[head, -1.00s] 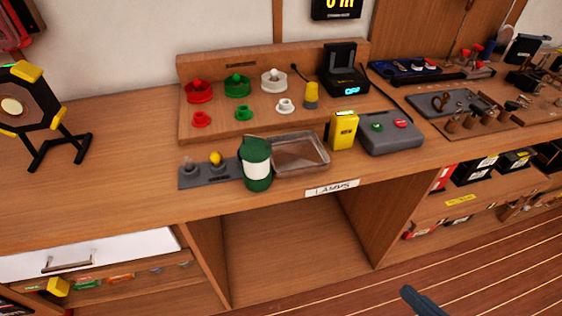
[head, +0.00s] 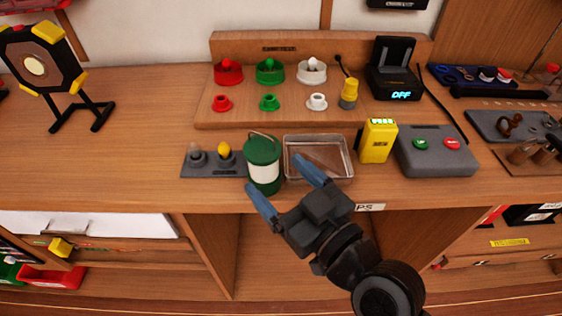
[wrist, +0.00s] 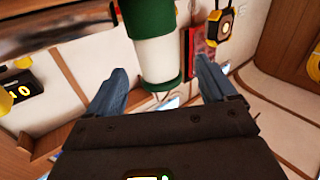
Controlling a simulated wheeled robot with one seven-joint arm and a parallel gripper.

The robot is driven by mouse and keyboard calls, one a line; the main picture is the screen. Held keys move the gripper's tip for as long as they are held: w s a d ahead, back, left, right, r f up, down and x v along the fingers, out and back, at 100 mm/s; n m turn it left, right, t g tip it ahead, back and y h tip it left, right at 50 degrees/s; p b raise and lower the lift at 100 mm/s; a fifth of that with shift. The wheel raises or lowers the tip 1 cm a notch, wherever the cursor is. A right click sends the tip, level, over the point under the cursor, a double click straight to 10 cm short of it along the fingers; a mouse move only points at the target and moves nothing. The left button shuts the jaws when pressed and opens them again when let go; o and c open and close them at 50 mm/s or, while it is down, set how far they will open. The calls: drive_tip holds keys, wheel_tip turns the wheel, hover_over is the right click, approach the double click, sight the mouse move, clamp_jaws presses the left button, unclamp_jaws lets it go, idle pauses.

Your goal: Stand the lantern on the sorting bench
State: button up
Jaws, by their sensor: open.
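The lantern (head: 263,165) is green with a pale band and a thin wire handle. It stands upright near the front edge of the wooden bench (head: 130,140), between a grey plate and a clear tray. My gripper (head: 279,176) is open at the front of the bench, one fingertip at the lantern's lower left and the other to its right, over the tray. In the wrist view the lantern (wrist: 157,60) shows between and beyond the spread fingers (wrist: 160,85), with gaps on both sides. I see no contact.
The clear tray (head: 338,176) is close on the lantern's right, the grey plate with two knobs (head: 210,168) on its left. A yellow device (head: 378,141) and a grey button box (head: 436,152) stand farther right. A rack (head: 300,118) with coloured lamps is behind. The bench's left is mostly clear.

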sight(256, 154)
drive_tip(key=x, duration=0.2)
drive_tip(key=shift+w+a+r+p, duration=0.1)
drive_tip(key=shift+w+r+p, duration=0.05)
drive_tip(key=shift+w+p, duration=0.2)
drive_tip(key=shift+f+p+x, duration=0.2)
drive_tip(key=shift+p+x, duration=0.25)
drive_tip(key=shift+x, duration=0.8)
drive_tip(key=shift+f+p+x, duration=0.15)
drive_tip(key=shift+p+x, duration=0.3)
drive_tip(key=shift+x, duration=0.85)
drive_tip(key=shift+c, duration=0.4)
drive_tip(key=c, duration=1.2)
drive_tip(key=shift+c, duration=0.2)
drive_tip(key=shift+r, duration=0.1)
